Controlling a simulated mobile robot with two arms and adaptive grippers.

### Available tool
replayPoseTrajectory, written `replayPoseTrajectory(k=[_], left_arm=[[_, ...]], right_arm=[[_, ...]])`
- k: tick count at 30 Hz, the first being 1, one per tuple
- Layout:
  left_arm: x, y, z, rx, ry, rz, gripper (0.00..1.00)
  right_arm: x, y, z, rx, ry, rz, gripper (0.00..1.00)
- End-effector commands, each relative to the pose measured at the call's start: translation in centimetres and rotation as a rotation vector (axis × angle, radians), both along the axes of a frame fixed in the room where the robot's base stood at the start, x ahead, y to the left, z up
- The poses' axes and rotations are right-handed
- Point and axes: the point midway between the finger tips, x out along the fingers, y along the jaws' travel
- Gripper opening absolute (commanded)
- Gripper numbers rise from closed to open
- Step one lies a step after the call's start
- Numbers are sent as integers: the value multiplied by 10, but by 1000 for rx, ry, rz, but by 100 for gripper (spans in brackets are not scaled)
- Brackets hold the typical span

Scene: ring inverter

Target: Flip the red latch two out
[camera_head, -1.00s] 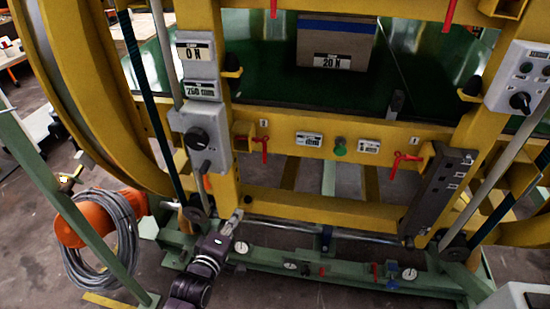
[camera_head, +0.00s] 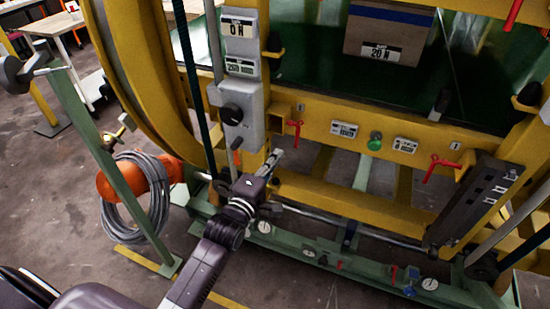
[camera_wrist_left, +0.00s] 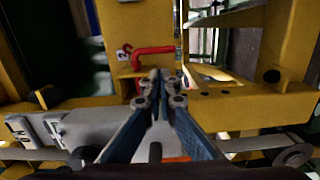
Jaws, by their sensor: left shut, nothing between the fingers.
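The red latch by the label that seems to read 2 (camera_head: 296,132) is on the yellow crossbeam, right of the left post. Its handle hangs down in the head view. In the left wrist view the red latch (camera_wrist_left: 152,50) shows as a bent rod just beyond the fingertips. My left gripper (camera_head: 276,157) is shut and empty, below and slightly left of the latch handle. In the wrist view its fingertips (camera_wrist_left: 155,78) overlap the latch's lower part; I cannot tell whether they touch. My right gripper is not in view.
A grey switch box (camera_head: 239,118) sits on the left post, close to my left gripper. Another red latch (camera_head: 440,166) and a green button (camera_head: 375,142) are farther right on the beam. A green base rail (camera_head: 330,258) with gauges runs below. A coiled grey cable (camera_head: 140,205) hangs at left.

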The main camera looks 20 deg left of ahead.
Motion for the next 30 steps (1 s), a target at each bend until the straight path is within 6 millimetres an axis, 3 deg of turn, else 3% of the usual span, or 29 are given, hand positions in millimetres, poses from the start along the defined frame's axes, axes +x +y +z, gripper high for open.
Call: replayPoseTrajectory(k=[6, 12, 26, 30], left_arm=[[40, -4, 1, 1, -1, -1, 0], [62, -6, 0, 1, 0, 0, 0], [68, -7, -1, 0, 1, -1, 0], [68, -21, 0, -6, 2, -2, 0]], right_arm=[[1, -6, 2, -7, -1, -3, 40], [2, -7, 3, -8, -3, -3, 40], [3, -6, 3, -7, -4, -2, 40], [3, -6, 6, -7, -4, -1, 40]])
